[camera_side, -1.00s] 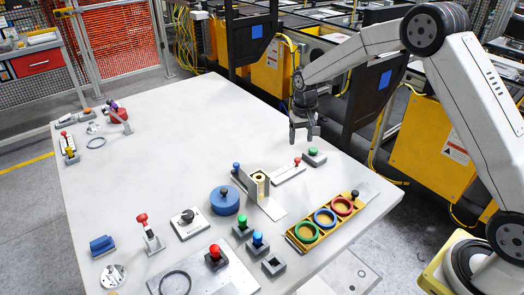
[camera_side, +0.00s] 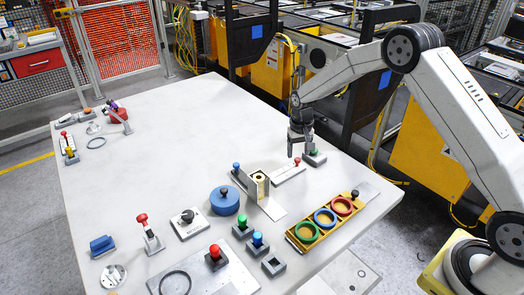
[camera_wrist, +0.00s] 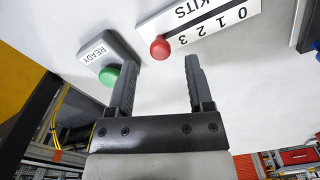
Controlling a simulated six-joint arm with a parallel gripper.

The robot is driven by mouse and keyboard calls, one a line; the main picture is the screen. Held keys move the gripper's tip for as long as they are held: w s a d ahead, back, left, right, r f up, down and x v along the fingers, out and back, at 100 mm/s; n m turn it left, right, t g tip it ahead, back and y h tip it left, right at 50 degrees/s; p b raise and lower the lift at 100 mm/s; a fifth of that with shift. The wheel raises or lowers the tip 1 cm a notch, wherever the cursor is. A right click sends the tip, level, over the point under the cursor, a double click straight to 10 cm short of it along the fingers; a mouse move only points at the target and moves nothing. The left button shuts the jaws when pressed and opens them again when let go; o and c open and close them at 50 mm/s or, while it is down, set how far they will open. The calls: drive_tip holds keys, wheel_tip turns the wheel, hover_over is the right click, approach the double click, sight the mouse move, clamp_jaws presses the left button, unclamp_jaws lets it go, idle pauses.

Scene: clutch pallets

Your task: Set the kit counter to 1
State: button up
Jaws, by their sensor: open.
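The kit counter (camera_side: 287,174) is a white strip on the table. The wrist view shows its plate (camera_wrist: 209,17) marked KITS with the digits 0, 1, 2 and 3. Its red knob (camera_wrist: 160,47) is at the end by the 3, and it also shows in the side view (camera_side: 297,161). My gripper (camera_side: 301,153) is open and empty, pointing down just above the knob. In the wrist view the fingertips (camera_wrist: 161,64) are on either side of the knob's line, with the knob slightly beyond them. I see no contact.
A READY button with a green top (camera_wrist: 109,76) is close beside one finger. A metal bracket (camera_side: 258,187) and a blue knob (camera_side: 236,167) stand near the counter. A yellow tray (camera_side: 298,243) with coloured rings is in front. The table's far middle is clear.

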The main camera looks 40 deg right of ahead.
sight(297, 162)
drive_tip(key=shift+f, duration=1.25)
clamp_jaws()
idle(0.6)
